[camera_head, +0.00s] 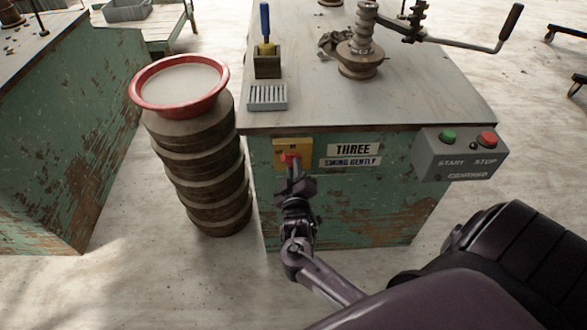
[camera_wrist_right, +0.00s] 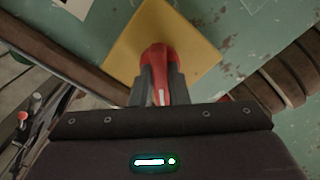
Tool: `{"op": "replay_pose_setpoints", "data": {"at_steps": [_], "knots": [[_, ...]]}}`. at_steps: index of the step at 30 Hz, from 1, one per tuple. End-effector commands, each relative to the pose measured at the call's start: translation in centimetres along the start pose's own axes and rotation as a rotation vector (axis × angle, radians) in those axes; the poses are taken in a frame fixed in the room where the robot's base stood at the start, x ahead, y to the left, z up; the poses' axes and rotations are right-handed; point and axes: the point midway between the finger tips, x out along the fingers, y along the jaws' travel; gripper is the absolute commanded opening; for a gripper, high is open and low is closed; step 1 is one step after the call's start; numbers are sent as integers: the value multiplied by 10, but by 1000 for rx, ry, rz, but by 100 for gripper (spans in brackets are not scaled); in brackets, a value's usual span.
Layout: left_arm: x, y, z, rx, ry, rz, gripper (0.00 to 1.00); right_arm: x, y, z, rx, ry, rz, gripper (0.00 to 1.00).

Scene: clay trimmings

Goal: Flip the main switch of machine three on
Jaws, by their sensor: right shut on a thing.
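Machine three (camera_head: 345,205) is a worn green cabinet with a grey top and a plate reading THREE (camera_head: 352,149). Its main switch is a red handle (camera_head: 290,157) on a yellow plate (camera_head: 305,145) at the upper left of the front. In the right wrist view the red handle (camera_wrist_right: 158,58) stands out from the yellow plate (camera_wrist_right: 190,40). My right gripper (camera_head: 292,172) is shut on the red handle, with dark fingers on both sides of it (camera_wrist_right: 160,88). The fingers hide part of the handle and the plate's lettering. My left gripper is out of view.
A grey START/STOP box (camera_head: 460,160) is fixed at the cabinet's right corner. A stack of round brown pieces (camera_head: 205,170) topped by a red-rimmed basin (camera_head: 180,107) stands close on the left. A crank (camera_head: 470,45) and small tools are on top.

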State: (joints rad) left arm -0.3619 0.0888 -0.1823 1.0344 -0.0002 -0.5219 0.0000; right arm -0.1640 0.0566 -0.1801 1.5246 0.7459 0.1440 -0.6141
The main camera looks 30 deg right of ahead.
Motion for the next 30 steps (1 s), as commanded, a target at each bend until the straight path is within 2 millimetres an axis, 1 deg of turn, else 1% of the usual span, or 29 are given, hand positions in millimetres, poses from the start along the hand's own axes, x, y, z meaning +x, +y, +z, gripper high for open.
{"op": "replay_pose_setpoints", "data": {"at_steps": [5,11,19,30], "knots": [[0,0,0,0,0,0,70,0,0,0,9,-1,-1,0],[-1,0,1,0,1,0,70,0,0,0,74,-3,-1,0],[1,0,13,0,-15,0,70,-1,0,0,268,-4,0,0],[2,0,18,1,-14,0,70,0,0,0,574,-3,1,0]]}}
